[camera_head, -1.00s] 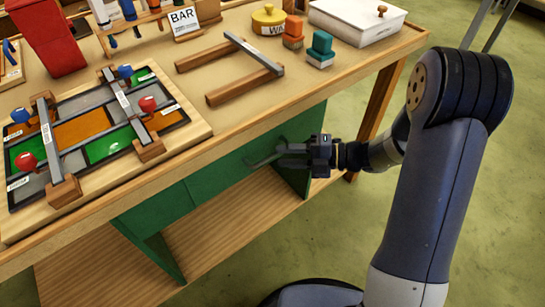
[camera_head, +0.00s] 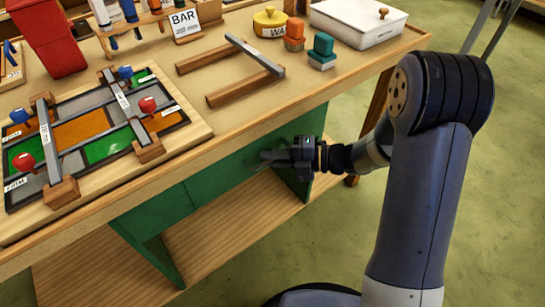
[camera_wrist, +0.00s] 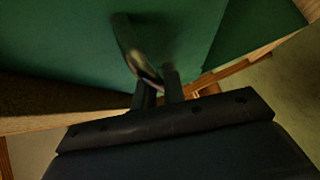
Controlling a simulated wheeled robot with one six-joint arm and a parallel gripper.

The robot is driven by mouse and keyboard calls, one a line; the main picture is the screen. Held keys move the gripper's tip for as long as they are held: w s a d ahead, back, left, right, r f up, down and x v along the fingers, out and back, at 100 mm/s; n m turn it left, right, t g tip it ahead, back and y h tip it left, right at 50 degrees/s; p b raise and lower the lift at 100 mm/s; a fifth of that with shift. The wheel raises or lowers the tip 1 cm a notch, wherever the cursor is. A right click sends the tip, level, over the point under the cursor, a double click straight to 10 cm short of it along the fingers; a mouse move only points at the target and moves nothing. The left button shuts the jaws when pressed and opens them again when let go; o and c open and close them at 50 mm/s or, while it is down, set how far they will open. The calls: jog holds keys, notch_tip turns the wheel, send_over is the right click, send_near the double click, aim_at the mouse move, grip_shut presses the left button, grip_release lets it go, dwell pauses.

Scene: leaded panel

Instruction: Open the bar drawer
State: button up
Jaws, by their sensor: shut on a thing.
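The bar drawer is a green front (camera_head: 222,170) under the workbench top; it looks level with the green panel beside it. Its grey bow handle (camera_wrist: 130,42) stands out from the green front in the wrist view. My gripper (camera_head: 266,157) is at the right part of that front in the head view, and its fingers cover most of the handle there. In the wrist view my gripper (camera_wrist: 158,77) has its two fingers shut around the near end of the handle. No gap at the drawer's edges can be made out.
The bench top (camera_head: 225,118) overhangs just above my gripper. A wooden lower shelf (camera_head: 235,225) lies below. On top are a leaded panel (camera_head: 85,135), a wooden frame with a metal bar (camera_head: 255,54), and a white box (camera_head: 357,22). Open floor lies right.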

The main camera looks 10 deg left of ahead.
grip_shut()
jog(key=s+d+p, duration=0.8)
jog(key=s+d, duration=0.6)
jog(key=d, duration=0.3)
jog(key=shift+s+p, duration=0.3)
jog(key=shift+p, duration=0.05)
jog(key=o, duration=0.6)
grip_release()
jog(key=shift+w+d, duration=0.1)
jog(key=d+r+p, duration=0.1)
jog(key=d, duration=0.9)
jog(key=shift+w+d+r, duration=0.2)
jog(key=shift+w+r, duration=0.05)
jog(key=shift+w, duration=0.2)
